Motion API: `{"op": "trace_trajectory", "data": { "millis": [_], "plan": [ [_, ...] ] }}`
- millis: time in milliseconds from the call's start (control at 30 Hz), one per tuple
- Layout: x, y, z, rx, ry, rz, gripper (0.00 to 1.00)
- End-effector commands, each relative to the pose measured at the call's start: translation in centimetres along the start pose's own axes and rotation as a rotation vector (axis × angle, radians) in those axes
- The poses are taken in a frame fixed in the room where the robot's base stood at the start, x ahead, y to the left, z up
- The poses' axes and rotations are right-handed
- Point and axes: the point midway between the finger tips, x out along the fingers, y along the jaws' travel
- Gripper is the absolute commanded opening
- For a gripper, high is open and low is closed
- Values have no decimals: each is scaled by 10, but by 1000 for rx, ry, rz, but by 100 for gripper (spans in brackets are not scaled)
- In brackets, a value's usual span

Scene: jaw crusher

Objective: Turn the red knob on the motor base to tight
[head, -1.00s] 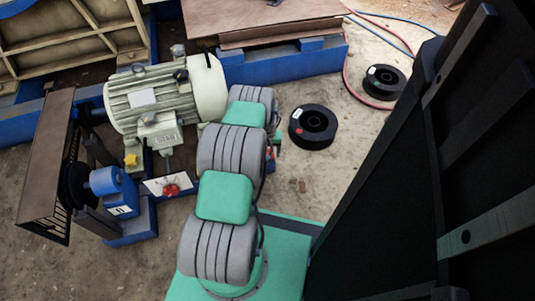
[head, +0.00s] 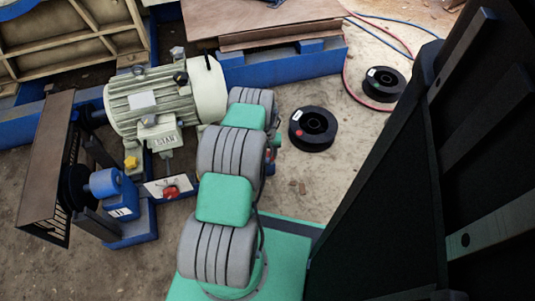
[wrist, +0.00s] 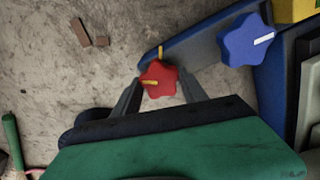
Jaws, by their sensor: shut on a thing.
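In the wrist view the red star-shaped knob (wrist: 158,78) sits on the end of a blue bar of the motor base (wrist: 195,48). A pale yellow line on the knob points to the left. A yellow mark (wrist: 160,52) on the blue bar stands just above the knob, and the line is not lined up with it. My gripper (wrist: 160,88) has a finger on either side of the knob and is shut on it. In the head view my arm mostly hides the gripper and this knob, to the right of the cream motor (head: 165,97).
A blue star knob (wrist: 247,40) with a white line is near the red one. Another red handle (head: 170,192) on a white plate is left of my arm. Black reels (head: 313,127) and hoses lie on the ground at right. Brick pieces (wrist: 90,35) lie nearby.

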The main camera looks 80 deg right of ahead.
Motion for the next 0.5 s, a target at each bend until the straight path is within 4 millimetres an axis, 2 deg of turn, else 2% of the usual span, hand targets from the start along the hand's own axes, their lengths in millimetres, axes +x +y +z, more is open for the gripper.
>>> {"op": "trace_trajectory", "data": {
  "millis": [267, 500],
  "plan": [
    [1, -2, 0, 26, -1, -3, 10],
    [2, -2, 0, 143, -1, -3, 10]
  ]
}}
